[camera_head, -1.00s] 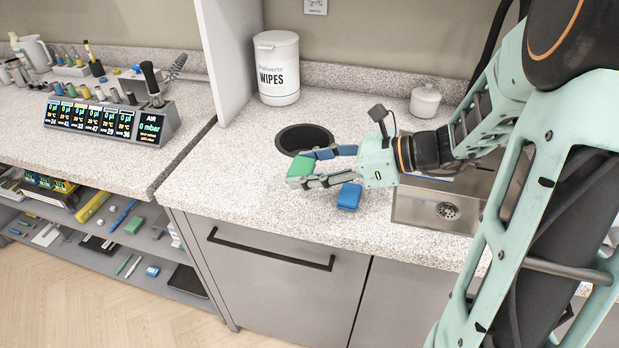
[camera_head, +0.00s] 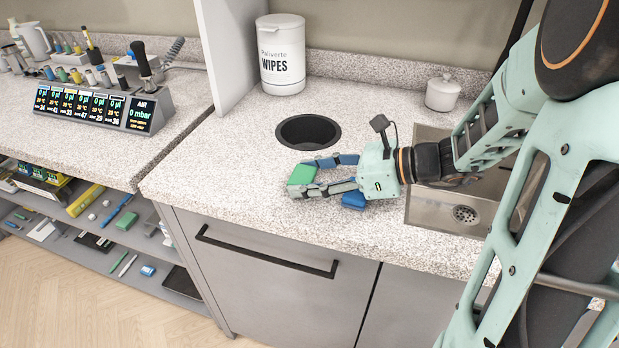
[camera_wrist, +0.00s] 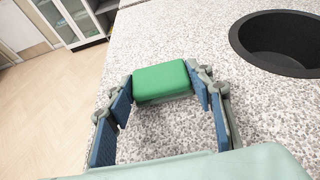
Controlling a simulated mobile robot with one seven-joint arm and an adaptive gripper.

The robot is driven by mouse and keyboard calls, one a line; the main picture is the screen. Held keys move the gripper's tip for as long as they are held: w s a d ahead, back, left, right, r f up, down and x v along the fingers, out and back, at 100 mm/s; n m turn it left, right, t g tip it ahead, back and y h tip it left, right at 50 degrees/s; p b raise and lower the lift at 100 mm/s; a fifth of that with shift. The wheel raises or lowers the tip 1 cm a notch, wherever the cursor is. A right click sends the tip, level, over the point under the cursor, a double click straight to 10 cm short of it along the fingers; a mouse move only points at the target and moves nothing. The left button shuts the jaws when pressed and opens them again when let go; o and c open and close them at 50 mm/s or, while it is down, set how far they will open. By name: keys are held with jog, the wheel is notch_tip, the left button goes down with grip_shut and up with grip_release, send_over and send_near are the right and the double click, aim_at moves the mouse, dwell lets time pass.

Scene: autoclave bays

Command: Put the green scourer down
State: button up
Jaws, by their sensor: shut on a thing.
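The green scourer (camera_head: 302,174) is a small green block between the fingertips of my gripper (camera_head: 312,177). In the wrist view the scourer (camera_wrist: 162,81) sits between the two blue-padded fingers of my gripper (camera_wrist: 166,88), which are shut on it. It is low over the speckled worktop (camera_head: 235,190), left of the sink and in front of the round black hole. I cannot tell whether its underside touches the worktop.
A blue block (camera_head: 353,200) lies under my gripper. The round black opening (camera_head: 308,132) is just behind it, and the steel sink (camera_head: 440,210) is to the right. A wipes tub (camera_head: 281,55) and a white lidded pot (camera_head: 442,93) stand behind. The worktop to the left is clear.

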jog(key=shift+f+b, duration=0.35)
jog(key=shift+f, duration=0.25)
jog(key=o, duration=1.1)
jog(key=shift+s+f, duration=0.1)
jog(key=shift+f, duration=0.1)
jog(key=shift+d+r, duration=0.1)
jog(key=shift+r, duration=0.25)
jog(key=p+v, duration=0.2)
jog(key=v, duration=0.8)
jog(key=shift+s+d+r, duration=0.1)
jog(key=shift+d+r, duration=0.05)
jog(key=shift+d, duration=0.2)
